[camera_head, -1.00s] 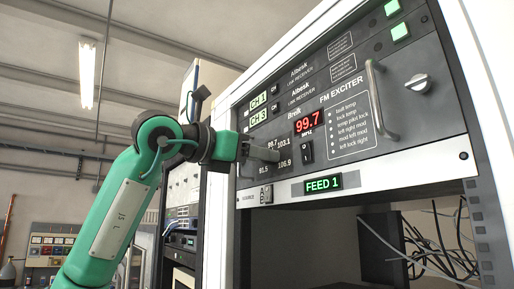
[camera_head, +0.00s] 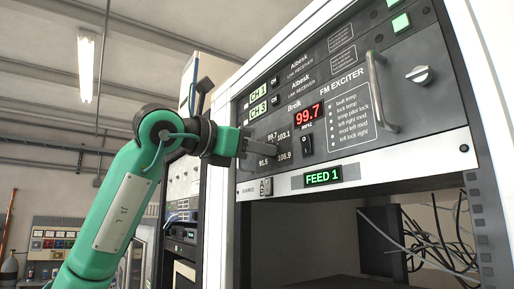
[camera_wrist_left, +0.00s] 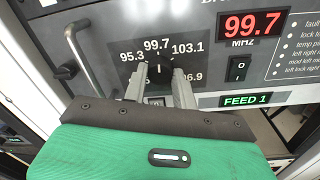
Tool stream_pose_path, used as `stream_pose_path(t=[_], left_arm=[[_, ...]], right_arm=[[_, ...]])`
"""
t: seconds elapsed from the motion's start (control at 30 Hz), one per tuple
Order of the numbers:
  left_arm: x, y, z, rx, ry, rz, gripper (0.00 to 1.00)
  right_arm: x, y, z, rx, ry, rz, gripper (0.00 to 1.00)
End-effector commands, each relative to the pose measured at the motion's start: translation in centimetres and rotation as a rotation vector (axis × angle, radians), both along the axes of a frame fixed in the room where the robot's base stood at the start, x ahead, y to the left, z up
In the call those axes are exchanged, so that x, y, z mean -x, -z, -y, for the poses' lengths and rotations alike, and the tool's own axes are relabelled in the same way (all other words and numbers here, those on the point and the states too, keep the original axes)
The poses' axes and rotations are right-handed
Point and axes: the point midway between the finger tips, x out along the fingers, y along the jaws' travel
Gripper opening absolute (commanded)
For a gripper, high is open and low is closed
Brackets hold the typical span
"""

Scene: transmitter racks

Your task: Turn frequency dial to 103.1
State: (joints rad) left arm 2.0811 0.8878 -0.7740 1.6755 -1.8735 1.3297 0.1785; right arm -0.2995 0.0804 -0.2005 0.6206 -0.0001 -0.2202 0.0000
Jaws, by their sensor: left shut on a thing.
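The frequency dial (camera_wrist_left: 159,66) is on the FM exciter panel, mostly hidden between my left gripper's fingers. In the left wrist view the labels 95.3, 99.7, 103.1 and a partly covered 106.9 surround it, and a white mark points up toward 99.7. My left gripper (camera_head: 270,149) reaches the dial from the left in the head view; its two fingers (camera_wrist_left: 158,80) are shut on the dial from both sides. The red frequency display (camera_head: 309,114) reads 99.7; it also shows in the left wrist view (camera_wrist_left: 254,24). My right gripper is not in view.
A black rocker switch (camera_head: 306,144) sits right of the dial, and a green FEED 1 display (camera_head: 322,176) is below. A metal handle (camera_head: 381,92) sticks out of the panel further right. Loose cables (camera_head: 440,240) hang in the open bay below.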

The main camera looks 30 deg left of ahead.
Motion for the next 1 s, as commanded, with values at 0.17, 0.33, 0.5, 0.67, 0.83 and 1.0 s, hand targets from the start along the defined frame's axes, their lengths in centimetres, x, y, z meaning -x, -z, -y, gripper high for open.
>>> stream_pose_path(t=[0.17,0.33,0.5,0.67,0.83,1.0], left_arm=[[0.0,0.0,0.0,-0.122,-0.001,0.051,0.05],[0.0,-0.1,0.0,-0.269,0.000,0.112,0.05],[-0.1,-0.1,-0.1,-0.418,0.000,0.174,0.05],[0.0,-0.1,0.0,-0.552,0.000,0.230,0.05],[0.0,-0.1,-0.1,-0.676,-0.001,0.282,0.05],[0.0,-0.1,-0.1,-0.769,0.000,0.320,0.05]], right_arm=[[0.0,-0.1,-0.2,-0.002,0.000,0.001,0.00],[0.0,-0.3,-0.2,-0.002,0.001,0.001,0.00],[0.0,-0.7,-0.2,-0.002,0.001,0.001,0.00],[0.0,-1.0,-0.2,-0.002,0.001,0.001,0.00],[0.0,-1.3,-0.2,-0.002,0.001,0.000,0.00],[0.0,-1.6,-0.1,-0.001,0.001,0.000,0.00]])
